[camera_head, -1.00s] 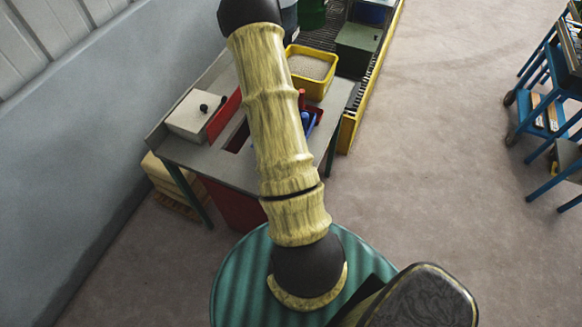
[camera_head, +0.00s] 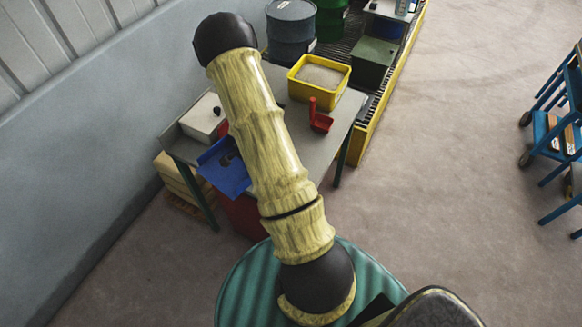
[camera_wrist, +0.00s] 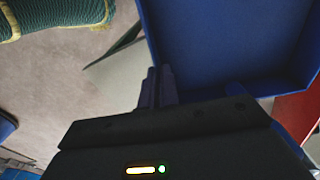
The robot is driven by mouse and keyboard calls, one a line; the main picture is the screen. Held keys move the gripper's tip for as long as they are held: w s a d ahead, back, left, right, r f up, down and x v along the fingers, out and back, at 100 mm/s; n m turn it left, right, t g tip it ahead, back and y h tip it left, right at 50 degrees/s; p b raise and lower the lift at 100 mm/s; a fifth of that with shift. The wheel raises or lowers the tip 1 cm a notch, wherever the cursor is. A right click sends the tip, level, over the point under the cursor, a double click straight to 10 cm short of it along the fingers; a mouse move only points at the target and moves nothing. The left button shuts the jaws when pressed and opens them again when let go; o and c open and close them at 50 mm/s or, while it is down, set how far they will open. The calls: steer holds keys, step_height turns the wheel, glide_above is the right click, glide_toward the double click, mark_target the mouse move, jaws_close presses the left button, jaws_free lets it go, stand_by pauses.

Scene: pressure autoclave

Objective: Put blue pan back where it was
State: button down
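The blue pan (camera_head: 226,170) shows left of my arm in the head view, over the front-left part of the grey table. In the wrist view the pan (camera_wrist: 225,45) fills the upper right, with its open inside facing the camera. My gripper (camera_wrist: 158,85) is at the pan's left wall, its two fingers close together and apparently pinching the rim. In the head view my arm hides the gripper and part of the pan.
The grey table (camera_head: 318,150) carries a yellow bin (camera_head: 318,78) of pale grains, a red scoop (camera_head: 320,118) and a white box (camera_head: 203,118) with a black knob. A conveyor (camera_head: 365,125) stands behind right. A wall runs along the left. Open floor lies right.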

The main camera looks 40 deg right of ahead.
steer(key=w+a+f+n, duration=0.2)
steer(key=a+n, duration=1.1)
steer(key=n, duration=0.2)
steer(key=shift+w+a+n, duration=0.35)
steer(key=shift+n, duration=0.05)
